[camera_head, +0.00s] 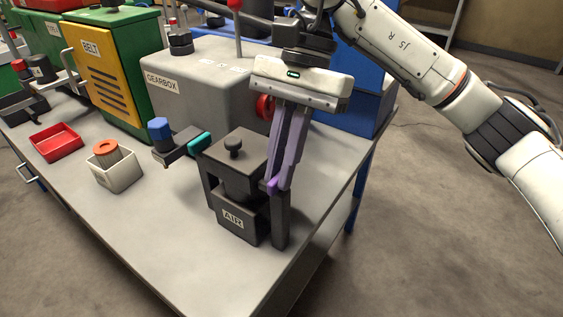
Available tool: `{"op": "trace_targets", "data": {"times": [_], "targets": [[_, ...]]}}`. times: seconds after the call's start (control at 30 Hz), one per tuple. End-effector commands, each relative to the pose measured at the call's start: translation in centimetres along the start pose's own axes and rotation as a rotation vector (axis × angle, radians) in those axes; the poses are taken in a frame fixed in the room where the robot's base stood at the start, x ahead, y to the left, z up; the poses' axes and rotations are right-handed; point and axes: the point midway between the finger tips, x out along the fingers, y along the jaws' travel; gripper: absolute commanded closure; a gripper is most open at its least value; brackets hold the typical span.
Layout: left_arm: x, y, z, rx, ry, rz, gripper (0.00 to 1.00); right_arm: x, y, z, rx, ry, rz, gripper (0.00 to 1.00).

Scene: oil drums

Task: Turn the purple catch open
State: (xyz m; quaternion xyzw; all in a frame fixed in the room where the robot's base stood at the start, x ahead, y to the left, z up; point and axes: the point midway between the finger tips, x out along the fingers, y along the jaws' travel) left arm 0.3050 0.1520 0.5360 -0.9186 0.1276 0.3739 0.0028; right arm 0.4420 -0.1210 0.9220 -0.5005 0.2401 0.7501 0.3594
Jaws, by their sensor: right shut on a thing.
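The dark box labelled AIR (238,208) stands near the table's front right edge, with a round black knob on its lid. The purple catch (272,187) is at the upper right edge of this box, beside a dark upright post. My right gripper (281,185) comes down from above, its long fingers pointing down at the catch. It is shut on the catch, and the fingers hide much of it. I cannot tell the exact angle of the catch. My left gripper is not in view.
Behind the box stands the grey gearbox (197,88) with a red knob (265,107) near my fingers. A teal and blue-topped fitting (175,145) is left of the box. A white bin (116,172) and red tray (56,142) stand left. The front of the table (165,235) is clear.

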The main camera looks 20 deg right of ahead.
Motion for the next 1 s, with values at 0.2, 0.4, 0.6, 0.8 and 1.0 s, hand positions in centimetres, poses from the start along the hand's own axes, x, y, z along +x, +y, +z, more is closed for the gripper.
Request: {"op": "trace_targets", "data": {"times": [0.2, 0.4, 0.6, 0.8, 1.0], "targets": [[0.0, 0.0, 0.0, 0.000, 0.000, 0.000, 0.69, -0.1, 0.0, 0.1, -0.005, 0.001, -0.001, 0.84], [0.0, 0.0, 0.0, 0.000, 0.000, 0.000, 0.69, 0.0, 0.0, 0.1, -0.003, 0.001, -0.001, 0.72], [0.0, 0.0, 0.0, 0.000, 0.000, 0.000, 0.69, -0.2, 0.0, 0.0, -0.001, 0.001, -0.001, 0.72], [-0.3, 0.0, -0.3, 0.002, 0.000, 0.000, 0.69, -3.0, -0.1, 0.1, -0.002, 0.002, -0.004, 0.72], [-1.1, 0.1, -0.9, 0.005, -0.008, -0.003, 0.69, -7.3, 0.0, 0.2, 0.000, 0.004, -0.003, 0.72]]}}
